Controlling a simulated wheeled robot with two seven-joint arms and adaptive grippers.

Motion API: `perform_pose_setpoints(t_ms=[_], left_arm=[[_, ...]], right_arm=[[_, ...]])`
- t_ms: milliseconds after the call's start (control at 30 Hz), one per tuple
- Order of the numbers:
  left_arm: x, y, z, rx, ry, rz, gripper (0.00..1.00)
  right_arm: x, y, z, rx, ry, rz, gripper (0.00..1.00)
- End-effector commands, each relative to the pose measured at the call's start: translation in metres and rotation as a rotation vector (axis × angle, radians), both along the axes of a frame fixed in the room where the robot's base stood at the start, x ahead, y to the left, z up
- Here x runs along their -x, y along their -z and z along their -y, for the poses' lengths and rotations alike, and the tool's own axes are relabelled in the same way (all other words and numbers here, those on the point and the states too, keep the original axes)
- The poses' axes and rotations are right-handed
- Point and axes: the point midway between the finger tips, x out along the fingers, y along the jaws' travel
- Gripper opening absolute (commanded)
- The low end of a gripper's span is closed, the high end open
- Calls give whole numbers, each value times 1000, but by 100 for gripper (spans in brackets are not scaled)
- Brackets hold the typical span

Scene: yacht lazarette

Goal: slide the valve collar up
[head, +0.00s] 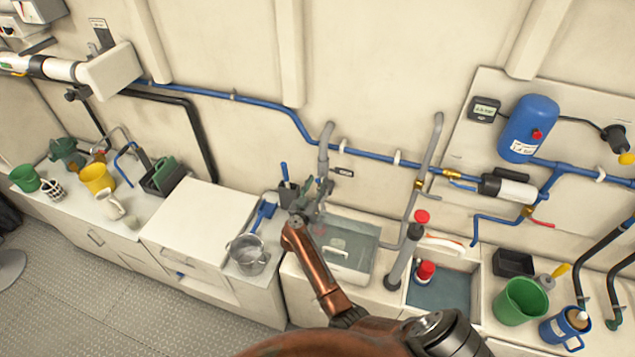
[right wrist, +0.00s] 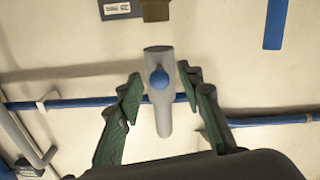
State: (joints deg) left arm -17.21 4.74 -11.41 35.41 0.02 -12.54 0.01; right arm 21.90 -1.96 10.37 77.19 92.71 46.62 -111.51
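A grey upright sleeve with a round blue knob, which looks like the valve collar (right wrist: 164,120), stands in the middle of the right wrist view. My right gripper (right wrist: 158,95) is open, with its green-padded fingers on either side of the sleeve. A narrow gap shows at the left; whether the right fingers touch it I cannot tell. In the head view my right gripper (head: 311,194) is at the grey standpipe (head: 325,143) above the sink, and hides the collar there. A brass-coloured block (right wrist: 155,10) sits above the sleeve. My left gripper is not in view.
A blue pipe (head: 265,104) runs along the wall behind the gripper. A small label (head: 342,172) is beside the standpipe. A grey cylinder with a red top (head: 402,262) stands to the right.

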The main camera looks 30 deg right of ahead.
Motion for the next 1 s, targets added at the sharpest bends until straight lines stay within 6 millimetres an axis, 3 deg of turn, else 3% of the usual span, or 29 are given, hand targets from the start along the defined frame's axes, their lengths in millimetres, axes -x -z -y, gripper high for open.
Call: perform_pose_setpoints(t_ms=[400, 1000], left_arm=[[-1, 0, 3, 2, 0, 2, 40], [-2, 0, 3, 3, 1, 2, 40]], right_arm=[[40, 2, -46, -2, 1, -2, 34], [44, 1, -50, 1, 0, -1, 34]])
